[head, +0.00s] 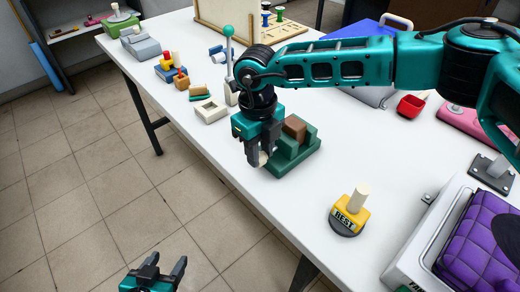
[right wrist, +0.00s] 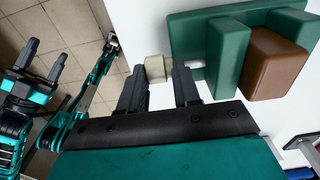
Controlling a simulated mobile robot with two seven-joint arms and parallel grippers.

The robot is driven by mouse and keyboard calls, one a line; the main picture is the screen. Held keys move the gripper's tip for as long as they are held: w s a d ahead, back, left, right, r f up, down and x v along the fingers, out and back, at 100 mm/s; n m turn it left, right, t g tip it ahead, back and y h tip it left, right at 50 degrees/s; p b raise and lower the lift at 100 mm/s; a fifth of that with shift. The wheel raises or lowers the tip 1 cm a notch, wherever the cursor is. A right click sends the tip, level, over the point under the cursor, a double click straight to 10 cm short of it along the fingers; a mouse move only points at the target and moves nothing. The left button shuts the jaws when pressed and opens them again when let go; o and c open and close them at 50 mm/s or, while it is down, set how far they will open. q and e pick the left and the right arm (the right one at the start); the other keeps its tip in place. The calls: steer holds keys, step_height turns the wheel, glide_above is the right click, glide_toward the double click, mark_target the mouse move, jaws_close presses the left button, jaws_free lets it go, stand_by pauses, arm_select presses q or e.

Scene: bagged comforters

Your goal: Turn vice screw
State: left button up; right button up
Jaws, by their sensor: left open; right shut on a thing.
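The green vice (head: 290,160) stands near the table's front edge with a brown block (head: 294,128) between its jaws. In the right wrist view the vice (right wrist: 225,55) fills the upper right, and the brown block (right wrist: 275,63) shows there too. My right gripper (head: 262,158) is shut on the beige knob (right wrist: 154,69) of the vice screw, at the side of the vice. A short pale part shows between the knob and the green jaw. My left gripper (head: 158,268) is open and empty, low in front of the table and away from the vice.
A yellow "REST" stand (head: 350,212) with a pale peg is to the right of the vice. A box with a purple cushion (head: 470,240) is at the front right. A red cup (head: 410,106) and small toys (head: 172,72) stand farther back. Floor is free at left.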

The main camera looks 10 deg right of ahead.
steer(key=shift+w+a+f+g+h+b, duration=0.1)
steer(key=shift+w+a+g+h+b, duration=0.05)
steer(key=shift+g+h+b, duration=0.35)
steer(key=shift+w+a+f+g+h+b, duration=0.1)
steer(key=shift+g+h+b, duration=0.2)
steer(key=shift+g+b, duration=0.25)
steer(key=g+h+b, duration=0.1)
steer(key=b, duration=0.1)
steer(key=shift+w+a+g+b, duration=0.1)
steer(key=shift+w+g+b, duration=0.05)
steer(key=shift+g+b, duration=0.15)
steer(key=shift+g+h+b, duration=0.25)
steer(key=shift+h+b, duration=0.05)
steer(key=shift+b, duration=0.1)
steer(key=shift+w+g+b, duration=0.1)
steer(key=shift+g+b, duration=0.2)
steer(key=shift+a+h, duration=0.1)
steer(key=shift+h, duration=0.2)
steer(key=shift+b, duration=0.3)
steer(key=o, duration=1.1)
steer(key=shift+g, duration=0.3)
steer(key=shift+c, duration=0.2)
